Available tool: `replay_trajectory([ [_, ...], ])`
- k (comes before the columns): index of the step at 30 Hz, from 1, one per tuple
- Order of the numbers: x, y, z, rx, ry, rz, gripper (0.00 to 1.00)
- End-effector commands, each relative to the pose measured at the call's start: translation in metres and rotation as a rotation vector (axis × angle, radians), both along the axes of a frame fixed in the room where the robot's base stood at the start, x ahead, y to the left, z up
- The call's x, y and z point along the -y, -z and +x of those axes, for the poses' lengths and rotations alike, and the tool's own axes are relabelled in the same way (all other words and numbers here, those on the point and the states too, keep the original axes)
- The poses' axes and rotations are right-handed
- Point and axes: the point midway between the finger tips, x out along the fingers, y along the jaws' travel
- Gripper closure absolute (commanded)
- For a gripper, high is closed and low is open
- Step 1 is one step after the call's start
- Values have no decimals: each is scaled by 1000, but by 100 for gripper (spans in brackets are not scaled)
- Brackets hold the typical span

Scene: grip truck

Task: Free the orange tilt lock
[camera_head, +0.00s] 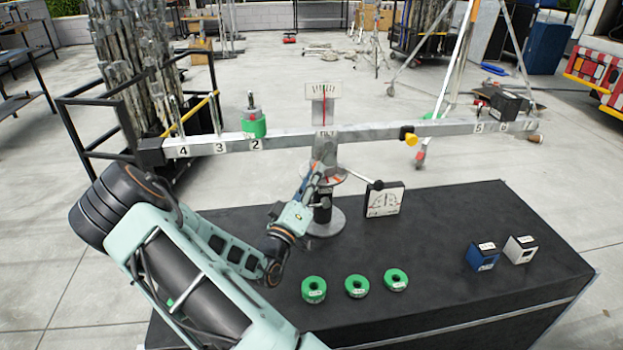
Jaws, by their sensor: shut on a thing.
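The balance stand (322,222) rises from the black table with a long grey beam across its top. The orange tilt lock (339,178) is at the stand's neck, just under the beam, and is partly hidden by my gripper. A lever with a black knob (376,185) sticks out to the right at that height. My gripper (313,180) reaches in from the lower left and is shut at the lock. Its fingertips are small and partly merged with the stand, so the exact contact is hard to see.
The beam (370,131) carries a green weight (253,124) at left and a yellow knob (409,136) at right. On the table (430,290) are green ring weights (314,289), a blue block (482,257), a white block (519,250) and a dial card (384,202).

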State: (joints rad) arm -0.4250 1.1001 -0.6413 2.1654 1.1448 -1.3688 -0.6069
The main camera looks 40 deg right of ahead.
Motion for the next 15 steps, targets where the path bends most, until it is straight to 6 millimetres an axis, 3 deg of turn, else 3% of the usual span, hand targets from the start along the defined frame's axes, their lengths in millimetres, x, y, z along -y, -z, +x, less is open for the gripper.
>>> replay_trajectory([
  [12, 2, -6, 2, 8, -1, -14, 100],
  [13, 2, -6, 2, 8, -1, -14, 78],
  [15, 2, -6, 2, 7, -2, -13, 70],
])
